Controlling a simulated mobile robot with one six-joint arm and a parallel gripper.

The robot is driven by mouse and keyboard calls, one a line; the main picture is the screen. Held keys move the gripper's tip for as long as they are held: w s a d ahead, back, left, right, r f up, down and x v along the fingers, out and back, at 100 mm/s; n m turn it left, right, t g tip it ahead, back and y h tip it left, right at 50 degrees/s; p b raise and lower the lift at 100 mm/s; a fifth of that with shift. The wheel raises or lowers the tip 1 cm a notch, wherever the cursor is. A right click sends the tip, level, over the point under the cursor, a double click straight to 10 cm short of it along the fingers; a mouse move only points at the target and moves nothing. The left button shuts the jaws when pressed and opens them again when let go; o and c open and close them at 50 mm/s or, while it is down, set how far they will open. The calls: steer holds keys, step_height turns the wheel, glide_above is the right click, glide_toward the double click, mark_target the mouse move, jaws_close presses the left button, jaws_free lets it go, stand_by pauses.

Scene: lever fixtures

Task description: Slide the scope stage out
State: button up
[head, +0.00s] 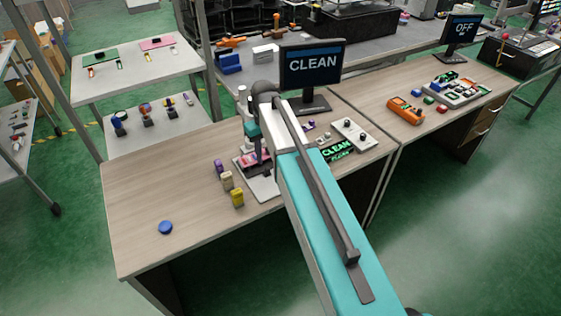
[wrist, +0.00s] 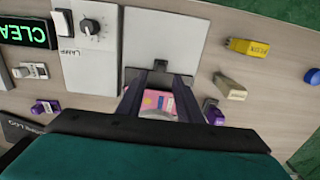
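The scope (head: 243,108) stands on the near wooden desk, partly hidden behind my arm. Its pale base plate (wrist: 168,40) lies flat in the wrist view. A grey stage plate (wrist: 136,76) sits on that base, and a pink slide or sample (wrist: 158,103) shows between my fingers. My gripper (wrist: 165,72) points down over the stage, with its two dark fingers apart. The fingertips are at the grey plate; I cannot tell whether they touch it. In the head view my arm covers most of the stage, leaving a pink patch (head: 250,159).
A yellow block (head: 237,198), a beige block (head: 227,181) and a purple block (head: 218,166) stand left of the scope. A control panel with a knob (wrist: 90,28) is beside it. A monitor (head: 312,65) reads CLEAN. The desk's front left is clear except a blue disc (head: 166,227).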

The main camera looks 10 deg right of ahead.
mark_target(267, 167)
steer(key=shift+f+p, duration=0.5)
steer(key=shift+f, duration=2.3)
steer(key=shift+c, duration=0.5)
jaws_close()
